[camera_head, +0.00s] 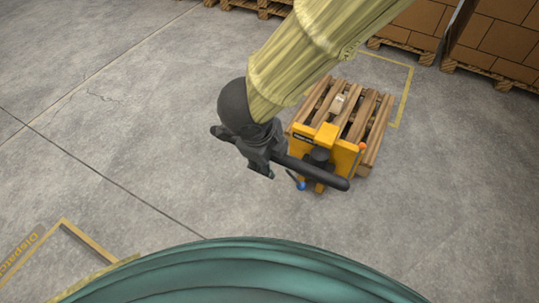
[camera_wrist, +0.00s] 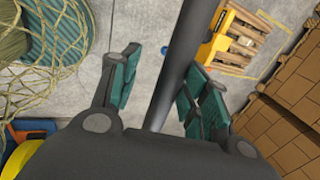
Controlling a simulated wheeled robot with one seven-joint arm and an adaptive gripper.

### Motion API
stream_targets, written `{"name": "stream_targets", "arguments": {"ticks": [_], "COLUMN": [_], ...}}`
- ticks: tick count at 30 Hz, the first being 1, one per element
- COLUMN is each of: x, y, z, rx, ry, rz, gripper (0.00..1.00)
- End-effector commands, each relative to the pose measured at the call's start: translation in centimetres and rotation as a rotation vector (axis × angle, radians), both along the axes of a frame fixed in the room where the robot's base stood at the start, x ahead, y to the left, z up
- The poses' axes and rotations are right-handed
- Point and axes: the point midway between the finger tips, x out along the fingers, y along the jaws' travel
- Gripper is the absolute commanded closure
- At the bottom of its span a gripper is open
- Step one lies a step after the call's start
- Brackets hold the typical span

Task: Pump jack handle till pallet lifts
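The yellow pallet jack (camera_head: 343,160) stands in front of a wooden pallet (camera_head: 374,132), its forks seemingly under the slats. Its dark bar-shaped handle (camera_head: 315,173) points toward my gripper (camera_head: 262,167). In the wrist view the handle (camera_wrist: 183,55) runs between the two green-padded fingers of my gripper (camera_wrist: 162,78), with a visible gap on the left side. The fingers are spread around the bar, not closed on it. The jack (camera_wrist: 213,42) and pallet (camera_wrist: 245,38) also show at the top right there. Whether the pallet is off the floor cannot be told.
Stacked cartons on pallets (camera_head: 409,22) stand along the back right. Yellow floor lines (camera_head: 407,95) mark a bay around the pallet. The concrete floor (camera_head: 130,120) to the left is clear. My own green base fills the bottom.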

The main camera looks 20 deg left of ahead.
Motion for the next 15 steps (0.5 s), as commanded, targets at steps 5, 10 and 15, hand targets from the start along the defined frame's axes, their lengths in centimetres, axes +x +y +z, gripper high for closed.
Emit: {"name": "stream_targets", "arguments": {"ticks": [5,10,15], "x": [-0.09,-0.09,-0.35], "y": [-0.01,0.03,0.12], "z": [-0.08,-0.04,0.9], "rx": [0.0,0.0,0.003], "ry": [0.002,0.002,0.001], "rz": [0.001,0.001,0.001], "gripper": [0.54,0.54,0.54]}}
